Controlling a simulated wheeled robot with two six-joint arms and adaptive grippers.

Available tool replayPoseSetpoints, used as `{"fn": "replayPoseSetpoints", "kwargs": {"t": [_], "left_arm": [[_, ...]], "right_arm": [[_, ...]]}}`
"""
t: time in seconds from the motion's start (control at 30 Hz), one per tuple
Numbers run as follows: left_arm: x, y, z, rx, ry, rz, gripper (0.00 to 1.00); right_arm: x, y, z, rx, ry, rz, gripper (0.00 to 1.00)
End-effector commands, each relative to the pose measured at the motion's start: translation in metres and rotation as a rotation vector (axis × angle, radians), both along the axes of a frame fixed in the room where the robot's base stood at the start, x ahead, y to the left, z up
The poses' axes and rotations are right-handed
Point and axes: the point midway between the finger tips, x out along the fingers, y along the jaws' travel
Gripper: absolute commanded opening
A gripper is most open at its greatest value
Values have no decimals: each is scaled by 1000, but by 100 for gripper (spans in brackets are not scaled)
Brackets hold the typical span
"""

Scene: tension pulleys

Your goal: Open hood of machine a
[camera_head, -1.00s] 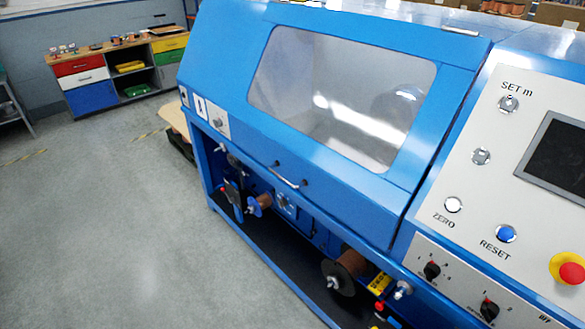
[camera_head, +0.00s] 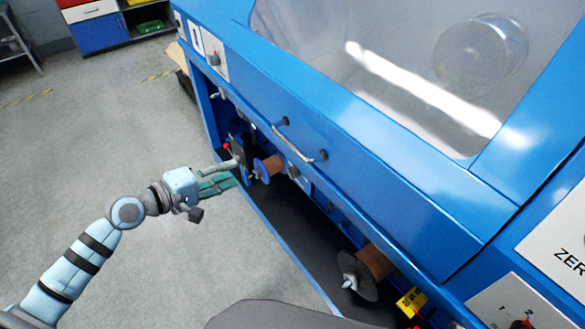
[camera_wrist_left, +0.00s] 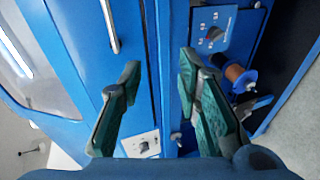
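Machine a is a large blue machine with a sloped blue hood (camera_head: 400,160). The hood has a clear window (camera_head: 380,70) and looks shut. A curved metal handle (camera_head: 300,142) sits near the hood's lower front edge; it also shows at the top of the left wrist view (camera_wrist_left: 110,25). My left gripper (camera_head: 230,174) is to the left of and below the handle, apart from it, in front of the machine's open lower bay. In the left wrist view its two green fingers (camera_wrist_left: 158,85) are spread with nothing between them. My right gripper is not in view.
Below the hood, the bay holds a copper spool (camera_head: 268,167) and a larger dark-flanged spool (camera_head: 372,268). A control panel (camera_head: 560,240) is at the right. Grey floor (camera_head: 100,140) is clear at left. A drawer cabinet (camera_head: 95,30) stands far back.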

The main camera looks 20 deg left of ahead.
Motion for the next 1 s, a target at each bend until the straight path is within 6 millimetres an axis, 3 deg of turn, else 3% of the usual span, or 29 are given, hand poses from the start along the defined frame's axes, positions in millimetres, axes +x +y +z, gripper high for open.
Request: {"fn": "replayPoseSetpoints", "kwargs": {"t": [0.03,0.1,0.17,0.33,0.6,0.87,1.0], "left_arm": [[2,-16,16,-56,-22,-59,31],[5,-31,40,-115,-25,-112,31],[12,-38,48,-137,-23,-131,31],[47,-61,41,-147,-12,-132,31],[103,-108,24,-141,-10,-134,31],[124,-126,17,-135,-9,-133,31],[125,-127,17,-134,-10,-132,31]], "right_arm": [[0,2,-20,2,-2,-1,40],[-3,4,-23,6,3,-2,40],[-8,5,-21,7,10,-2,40],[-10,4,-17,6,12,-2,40],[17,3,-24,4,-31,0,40],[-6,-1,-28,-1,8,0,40],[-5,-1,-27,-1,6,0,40]]}}
